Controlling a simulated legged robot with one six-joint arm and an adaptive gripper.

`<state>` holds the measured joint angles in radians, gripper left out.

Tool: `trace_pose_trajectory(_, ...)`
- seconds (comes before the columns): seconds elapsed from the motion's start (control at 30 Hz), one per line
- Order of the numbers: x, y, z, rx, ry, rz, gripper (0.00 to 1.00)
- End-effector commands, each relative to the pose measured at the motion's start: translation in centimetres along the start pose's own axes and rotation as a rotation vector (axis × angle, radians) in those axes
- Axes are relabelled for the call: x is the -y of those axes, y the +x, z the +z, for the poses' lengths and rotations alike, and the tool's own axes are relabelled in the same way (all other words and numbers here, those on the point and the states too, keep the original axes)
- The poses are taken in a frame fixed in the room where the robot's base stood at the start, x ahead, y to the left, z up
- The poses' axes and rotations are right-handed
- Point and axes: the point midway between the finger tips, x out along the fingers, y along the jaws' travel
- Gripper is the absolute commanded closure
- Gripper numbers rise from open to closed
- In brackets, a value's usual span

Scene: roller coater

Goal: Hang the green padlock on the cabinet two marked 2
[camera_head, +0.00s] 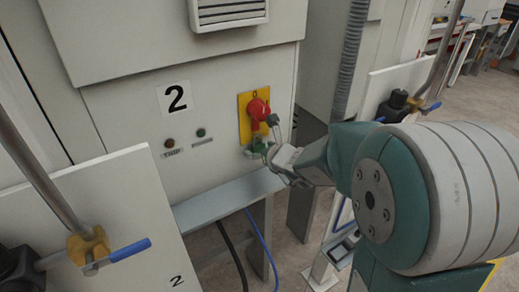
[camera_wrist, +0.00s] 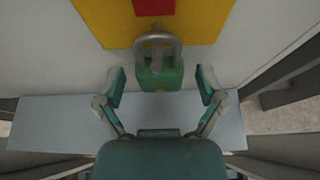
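The cabinet marked 2 (camera_head: 125,115) stands ahead with a black 2 label on its front. A red rotary handle (camera_head: 259,108) sits on a yellow plate (camera_head: 243,103) on the cabinet; the plate also shows in the wrist view (camera_wrist: 215,15). The green padlock (camera_wrist: 160,77) hangs upright just below the handle, its grey shackle (camera_wrist: 160,42) up against the yellow plate. My gripper (camera_wrist: 160,85) is open, with one finger on each side of the padlock and a gap on both sides. In the head view my gripper (camera_head: 265,138) partly hides the padlock.
A grey ledge (camera_head: 225,198) runs below the panel, with a blue hose (camera_head: 262,245) and a black hose under it. A panel with a brass valve (camera_head: 88,246) and blue lever stands at the left. Another valve (camera_head: 400,103) stands at the right.

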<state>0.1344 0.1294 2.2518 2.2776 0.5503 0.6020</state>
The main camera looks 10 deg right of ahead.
Motion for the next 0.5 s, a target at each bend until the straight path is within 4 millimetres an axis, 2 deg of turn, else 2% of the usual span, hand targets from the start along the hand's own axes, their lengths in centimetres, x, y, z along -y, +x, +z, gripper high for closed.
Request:
trace_pose_trajectory(0.37, 0.0, -0.1, 0.0, -0.001, 0.0, 0.0, 0.04)
trace_pose_trajectory(0.5, 0.0, -1.3, 0.1, 0.002, -0.002, -0.001, 0.04)
